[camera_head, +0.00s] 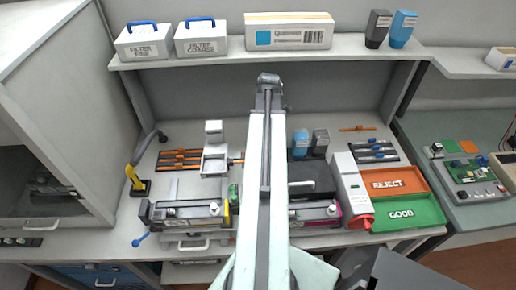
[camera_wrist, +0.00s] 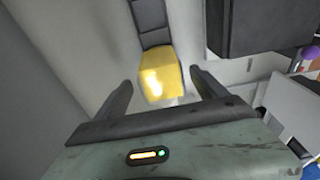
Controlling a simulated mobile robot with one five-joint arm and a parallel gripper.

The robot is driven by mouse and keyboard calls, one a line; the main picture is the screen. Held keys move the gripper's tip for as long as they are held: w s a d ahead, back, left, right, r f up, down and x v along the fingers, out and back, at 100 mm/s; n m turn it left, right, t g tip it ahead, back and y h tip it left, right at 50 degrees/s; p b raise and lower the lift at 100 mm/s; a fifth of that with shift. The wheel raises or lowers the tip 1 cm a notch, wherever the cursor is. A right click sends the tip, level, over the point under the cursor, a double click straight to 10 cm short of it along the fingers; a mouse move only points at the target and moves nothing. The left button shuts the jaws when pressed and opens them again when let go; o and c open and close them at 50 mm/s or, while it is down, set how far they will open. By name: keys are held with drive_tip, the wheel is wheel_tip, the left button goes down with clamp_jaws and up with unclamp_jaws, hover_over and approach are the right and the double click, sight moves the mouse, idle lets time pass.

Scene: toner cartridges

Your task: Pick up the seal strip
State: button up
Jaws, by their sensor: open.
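In the wrist view, a yellow block-like piece (camera_wrist: 157,78) lies ahead of my gripper (camera_wrist: 164,88), between the lines of its two dark fingers. A dark grey segmented band (camera_wrist: 150,22) runs from its far end. I cannot tell for certain whether this is the seal strip. My fingers are spread apart and nothing is clamped between them. In the head view my gripper is hidden behind my arm. A small yellow part (camera_head: 226,212) shows at the right end of the left cartridge assembly (camera_head: 185,212); I cannot tell if it is the same piece.
A dark box-shaped body (camera_wrist: 262,25) stands close at the upper right in the wrist view. In the head view, a black case (camera_head: 312,180), a red REJECT tray (camera_head: 398,184) and a green GOOD tray (camera_head: 408,214) stand right of my arm. A yellow-and-black tool (camera_head: 137,181) stands at left.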

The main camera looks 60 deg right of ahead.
drive_tip(key=f+b, duration=0.2)
drive_tip(key=f, duration=0.1)
drive_tip(key=f+b, duration=0.1)
drive_tip(key=shift+w+a+f+b, duration=0.3)
drive_tip(key=shift+w+a+b, duration=0.05)
drive_tip(key=shift+r, duration=0.15)
drive_tip(key=c, duration=1.6)
drive_tip(key=shift+c, duration=0.2)
drive_tip(key=shift+r+p, duration=0.1)
drive_tip(key=shift+p, duration=0.2)
